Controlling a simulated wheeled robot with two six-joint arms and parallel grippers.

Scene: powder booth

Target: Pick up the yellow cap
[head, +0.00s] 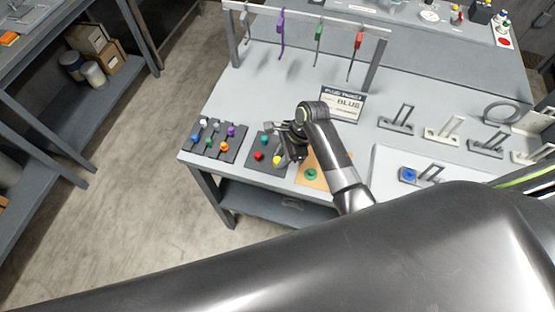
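The yellow cap (277,160) sits at the front right of a small dark tray (266,163) on the grey worktable. A red cap (258,156) and a teal cap (264,140) are on the same tray. My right gripper (287,145) is just above and to the right of the yellow cap and hides the tray's right part. Its fingers are small and dark, so I cannot tell whether they are open or shut, or whether they touch the cap. My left gripper is not in view.
A dark tray (212,150) with several coloured caps lies to the left. An orange board (306,179) with a green piece lies to the right. A "BLUE" sign (343,104) stands behind my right arm. Several grey holders (397,120) and a hook rack (308,22) stand farther off.

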